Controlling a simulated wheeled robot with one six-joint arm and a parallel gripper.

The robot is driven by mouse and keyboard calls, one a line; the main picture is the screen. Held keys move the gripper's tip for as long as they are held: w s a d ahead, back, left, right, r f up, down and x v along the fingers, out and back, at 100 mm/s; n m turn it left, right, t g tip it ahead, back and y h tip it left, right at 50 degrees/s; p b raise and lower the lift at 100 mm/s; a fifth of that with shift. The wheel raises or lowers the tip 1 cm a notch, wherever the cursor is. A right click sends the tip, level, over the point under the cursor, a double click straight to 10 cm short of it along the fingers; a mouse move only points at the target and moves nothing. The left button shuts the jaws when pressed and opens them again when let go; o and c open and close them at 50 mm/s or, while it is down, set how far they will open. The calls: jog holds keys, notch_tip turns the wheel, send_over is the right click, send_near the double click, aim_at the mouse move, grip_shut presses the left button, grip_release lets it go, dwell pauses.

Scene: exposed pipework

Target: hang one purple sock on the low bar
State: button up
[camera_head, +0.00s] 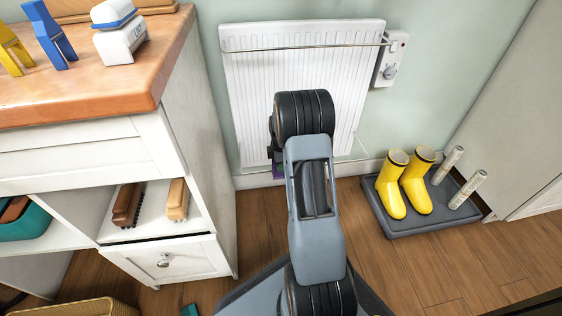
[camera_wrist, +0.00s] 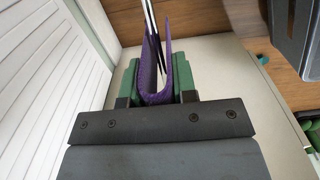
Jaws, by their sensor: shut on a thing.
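The purple sock (camera_wrist: 150,92) is between the green fingers of my gripper (camera_wrist: 158,80) in the wrist view, folded into a narrow U with its two sides rising. A thin dark-and-pale rod (camera_wrist: 151,25) runs down between those sides; I cannot tell whether the sock touches it. My arm hides most of the gripper there. A thin low bar (camera_head: 350,157) shows near the radiator's bottom, right of my arm; its middle is hidden.
An upper rail (camera_head: 305,46) crosses the radiator's top. A white cabinet (camera_head: 205,150) with a wooden top stands close on the left. Yellow boots (camera_head: 402,183) stand on a grey tray (camera_head: 400,228) at right. Wooden floor is bare between the radiator and this tray.

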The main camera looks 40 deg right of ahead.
jog(key=shift+f, duration=2.45)
jog(key=o, duration=1)
